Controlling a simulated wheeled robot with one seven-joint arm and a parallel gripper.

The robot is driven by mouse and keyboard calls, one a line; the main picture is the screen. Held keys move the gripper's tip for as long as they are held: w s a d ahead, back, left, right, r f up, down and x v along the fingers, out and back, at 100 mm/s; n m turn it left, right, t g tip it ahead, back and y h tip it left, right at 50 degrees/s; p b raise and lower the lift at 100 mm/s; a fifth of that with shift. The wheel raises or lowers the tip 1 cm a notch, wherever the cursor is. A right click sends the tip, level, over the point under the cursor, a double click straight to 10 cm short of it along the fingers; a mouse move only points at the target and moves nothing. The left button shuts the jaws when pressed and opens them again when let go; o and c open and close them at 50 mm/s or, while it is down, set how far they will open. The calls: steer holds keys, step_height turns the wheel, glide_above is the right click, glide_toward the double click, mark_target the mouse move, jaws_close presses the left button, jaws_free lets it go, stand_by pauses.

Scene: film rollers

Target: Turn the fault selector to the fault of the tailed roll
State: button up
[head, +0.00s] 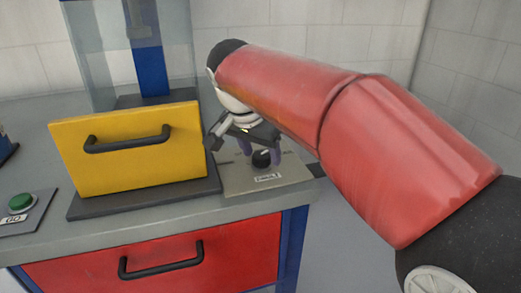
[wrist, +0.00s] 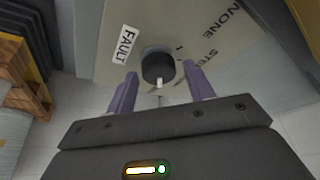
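The fault selector is a round black knob (head: 262,158) on a pale metal plate (head: 290,172) at the right end of the bench. In the wrist view, the knob (wrist: 157,67) has a white pointer mark on the side toward my gripper. A FAULT label (wrist: 125,45) and printed words show on the plate; NONE is legible, and another starting "STE" is partly hidden. My gripper (wrist: 159,72) is open, its two purple fingers on either side of the knob with gaps visible. In the head view, my gripper (head: 260,150) is over the plate. No tailed roll is recognisable.
A yellow drawer front (head: 130,148) with a black handle stands just left of the plate. A green button (head: 20,202) is at far left. A red drawer (head: 160,262) is below the bench top. In the wrist view, a wooden crate (wrist: 22,75) is at left.

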steer(key=shift+o, duration=0.5)
steer(key=v, duration=0.7)
steer(key=shift+r, duration=0.35)
steer(key=shift+s, duration=0.15)
steer(key=s+d+f+n+t+y, duration=0.1)
steer(key=s+d+f+n, duration=0.5)
steer(key=s+d+f, duration=0.9)
step_height(320, 180, down, 4)
steer(key=shift+s+d+f+t+y, duration=0.15)
steer(key=shift+s+t+y, duration=0.25)
steer(key=shift+s+y, duration=0.55)
steer(key=shift+s+h, duration=0.2)
steer(key=shift+h, duration=0.05)
